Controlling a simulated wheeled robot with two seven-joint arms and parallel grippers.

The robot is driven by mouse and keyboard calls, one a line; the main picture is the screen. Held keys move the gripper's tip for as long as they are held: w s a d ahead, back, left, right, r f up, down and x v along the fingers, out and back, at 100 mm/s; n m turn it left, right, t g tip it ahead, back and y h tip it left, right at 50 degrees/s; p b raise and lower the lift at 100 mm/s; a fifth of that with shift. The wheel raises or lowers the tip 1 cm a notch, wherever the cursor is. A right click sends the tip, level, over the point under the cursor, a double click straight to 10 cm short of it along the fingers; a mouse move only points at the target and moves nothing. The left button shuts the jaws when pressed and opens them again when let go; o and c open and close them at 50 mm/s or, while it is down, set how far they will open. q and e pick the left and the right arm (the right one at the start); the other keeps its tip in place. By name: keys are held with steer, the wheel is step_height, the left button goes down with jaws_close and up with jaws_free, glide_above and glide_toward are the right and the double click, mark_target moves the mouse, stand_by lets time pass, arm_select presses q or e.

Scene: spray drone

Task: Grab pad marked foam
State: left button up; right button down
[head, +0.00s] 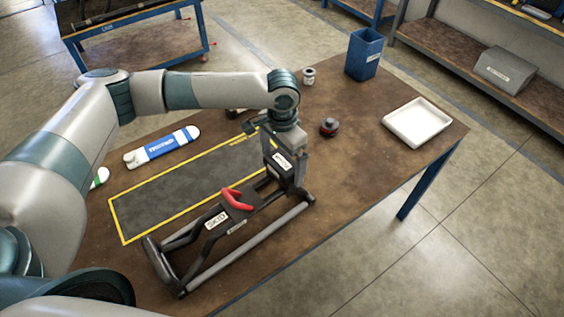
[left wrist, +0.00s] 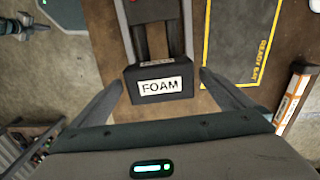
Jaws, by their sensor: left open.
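A black pad with a white FOAM label (left wrist: 160,82) sits at the end of a dark frame (left wrist: 188,45) on the brown table. In the head view the frame (head: 232,222) lies at the table's near edge, with a red part (head: 237,199) on it. My left gripper (head: 285,168) points down at the frame's right end. In the left wrist view its two fingers (left wrist: 160,78) are spread, one on each side of the FOAM pad. Whether they touch the pad I cannot tell. My right gripper is not in view.
A yellow-bordered dark mat (head: 150,203) lies behind the frame. A blue-and-white tool (head: 162,147), a dark round knob (head: 328,127), a small jar (head: 308,76), a blue bin (head: 364,55) and a white tray (head: 417,122) stand on the table. The table's right front is clear.

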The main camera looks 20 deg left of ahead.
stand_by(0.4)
arm_select(q)
steer(key=c, duration=1.1)
steer(key=shift+r, duration=0.1)
